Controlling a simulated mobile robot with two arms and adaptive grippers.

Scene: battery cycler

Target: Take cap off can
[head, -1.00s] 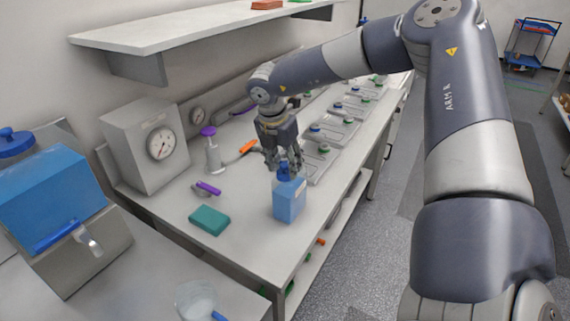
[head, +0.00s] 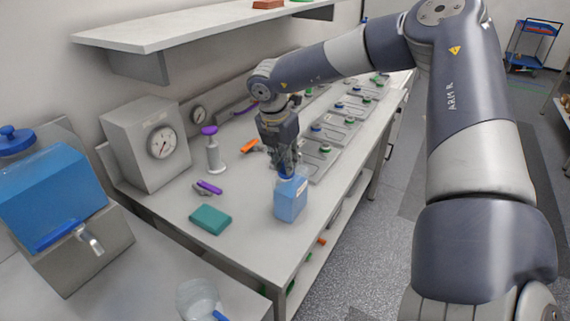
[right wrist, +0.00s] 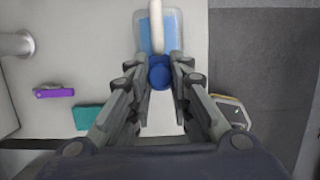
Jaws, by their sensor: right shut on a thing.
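The blue can (head: 290,200) stands upright near the front edge of the bench. In the right wrist view its body (right wrist: 146,32) shows with a pale handle across its top. Its dark blue cap (right wrist: 159,72) lies between the fingers of my right gripper (right wrist: 160,80). My right gripper (head: 285,168) points down over the can's top and is shut on the cap. In the head view the fingers mostly hide the cap, and I cannot tell whether it is still seated on the can. My left gripper is not in view.
A teal block (head: 210,219), a purple-handled tool (head: 208,188) and a purple-topped dispenser (head: 213,150) stand left of the can. Several trays (head: 335,130) line the bench behind. A gauge box (head: 150,145) stands at the wall. The bench's front edge is close by.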

